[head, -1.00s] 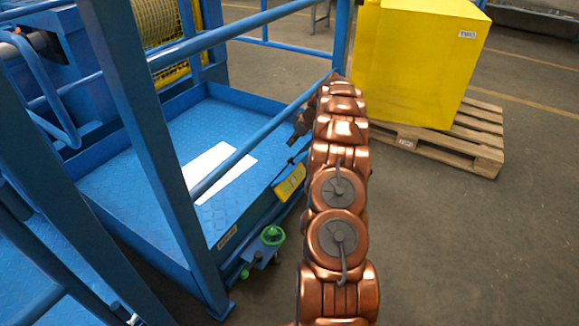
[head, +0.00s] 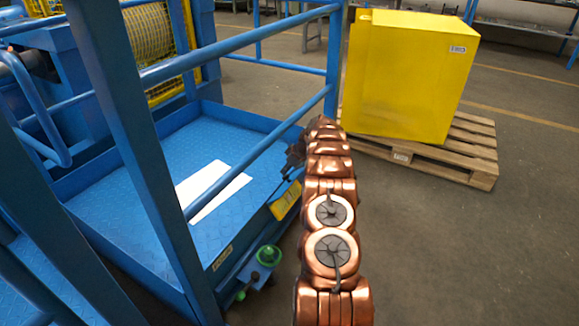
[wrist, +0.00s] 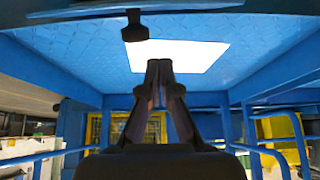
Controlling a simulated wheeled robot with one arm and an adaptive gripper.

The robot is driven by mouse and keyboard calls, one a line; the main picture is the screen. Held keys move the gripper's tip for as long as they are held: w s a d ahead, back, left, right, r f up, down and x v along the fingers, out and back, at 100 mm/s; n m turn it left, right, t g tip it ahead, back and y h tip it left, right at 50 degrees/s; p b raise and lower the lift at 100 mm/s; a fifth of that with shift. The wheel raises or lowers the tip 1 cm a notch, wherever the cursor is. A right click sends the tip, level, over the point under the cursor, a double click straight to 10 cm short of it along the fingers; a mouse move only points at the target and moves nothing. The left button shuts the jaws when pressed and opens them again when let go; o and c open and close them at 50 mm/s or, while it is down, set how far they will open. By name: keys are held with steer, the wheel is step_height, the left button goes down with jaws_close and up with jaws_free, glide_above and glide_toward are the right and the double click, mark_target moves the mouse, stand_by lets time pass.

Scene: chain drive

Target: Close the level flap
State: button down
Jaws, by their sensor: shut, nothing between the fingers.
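My gripper (head: 294,154) is small and dark at the far end of my copper arm in the head view, at the right edge of the blue platform. In the wrist view my gripper (wrist: 160,66) has its fingertips together, with nothing visible between them. A white rectangle (head: 214,190) lies on the platform floor, and it also shows beyond the fingertips in the wrist view (wrist: 195,55). A yellow plate (head: 286,201) sits on the platform's right side, below my gripper. I cannot tell for sure which part is the level flap or whether it is open.
A blue rail (head: 262,143) crosses above the platform floor (head: 135,190), close to my arm. A green-capped fitting (head: 268,255) sticks out below the yellow plate. A yellow box (head: 405,80) stands on a wooden pallet (head: 470,150).

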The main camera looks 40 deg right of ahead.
mark_target(289, 185)
steer(key=shift+x, duration=1.4)
steer(key=shift+s+d+f+b, duration=0.2)
steer(key=shift+s+f, duration=0.45)
steer(key=shift+f, duration=0.05)
steer(key=shift+s+d+f+b, duration=0.2)
steer(key=shift+s+f, duration=0.5)
steer(key=shift+s+f, duration=0.1)
